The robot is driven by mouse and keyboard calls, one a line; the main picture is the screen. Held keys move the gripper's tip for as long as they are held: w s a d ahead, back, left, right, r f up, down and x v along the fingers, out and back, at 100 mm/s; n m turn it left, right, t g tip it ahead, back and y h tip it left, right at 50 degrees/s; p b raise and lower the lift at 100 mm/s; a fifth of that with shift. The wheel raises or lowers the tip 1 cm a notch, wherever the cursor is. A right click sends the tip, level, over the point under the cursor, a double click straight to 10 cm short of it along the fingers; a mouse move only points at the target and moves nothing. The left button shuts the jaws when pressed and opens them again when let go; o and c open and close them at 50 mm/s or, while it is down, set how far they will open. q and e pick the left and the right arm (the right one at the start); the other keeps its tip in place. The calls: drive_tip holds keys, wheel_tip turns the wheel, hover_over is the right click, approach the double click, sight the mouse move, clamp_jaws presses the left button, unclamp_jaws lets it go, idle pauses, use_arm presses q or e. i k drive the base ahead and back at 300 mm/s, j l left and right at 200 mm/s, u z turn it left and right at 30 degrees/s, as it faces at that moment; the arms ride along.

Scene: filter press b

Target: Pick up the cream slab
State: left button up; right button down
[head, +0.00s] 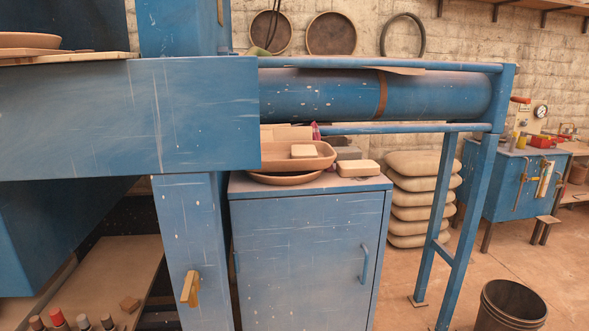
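Two small pale slabs with rounded edges show on top of the blue cabinet (305,245). One cream slab (304,151) lies in a shallow tan dish (275,162), which sits on another tan dish. The other, a more tan-cream slab (357,168), lies flat on the cabinet top near its right front corner. I cannot tell which of the two the task means. A flat cream block (286,132) also shows behind the dish, partly hidden. Neither of my grippers is in view.
A big blue beam (130,118) blocks the space left of the dish. A blue cylinder (320,95) and rails run above the cabinet. Stacked sacks (420,200) stand behind at right. A dark bucket (510,305) stands on the floor at lower right.

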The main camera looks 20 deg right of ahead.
sight(359, 168)
drive_tip(key=i+l, duration=0.1)
drive_tip(key=l, duration=0.25)
drive_tip(key=i+l, duration=0.15)
drive_tip(key=l, duration=0.2)
drive_tip(key=i+l, duration=0.1)
drive_tip(key=l, duration=0.25)
drive_tip(key=i+l, duration=0.1)
drive_tip(key=l, duration=0.25)
drive_tip(key=i+l, duration=0.15)
drive_tip(key=l, duration=0.2)
drive_tip(key=j+u, duration=0.05)
